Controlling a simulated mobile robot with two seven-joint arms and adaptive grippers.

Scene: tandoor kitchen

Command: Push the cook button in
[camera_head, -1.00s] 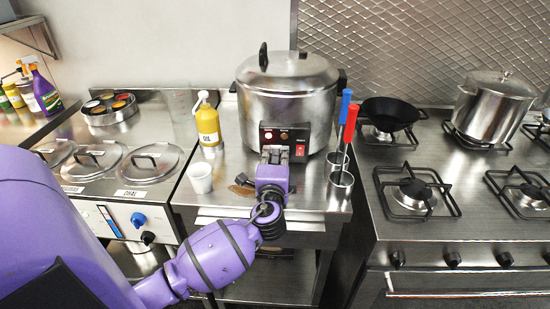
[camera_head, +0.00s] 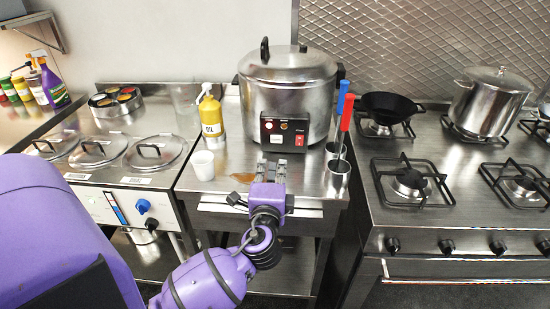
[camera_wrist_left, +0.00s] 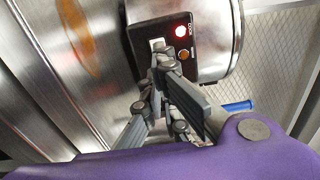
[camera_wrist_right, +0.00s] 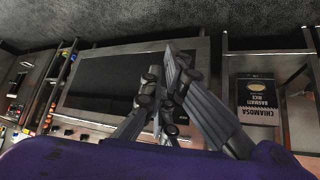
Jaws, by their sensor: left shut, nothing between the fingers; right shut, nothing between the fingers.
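The large steel cooker (camera_head: 288,88) stands on the middle counter with a black control panel (camera_head: 284,144) on its front. The panel carries a small round red-lit button (camera_head: 268,127), an amber one (camera_head: 284,126) and a red switch (camera_head: 299,139).
A yellow bottle (camera_head: 211,118) and a white cup (camera_head: 203,165) stand left of the cooker. A steel holder (camera_head: 338,182) with red- and blue-handled utensils stands to its right. The stove (camera_head: 440,215) is further right.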

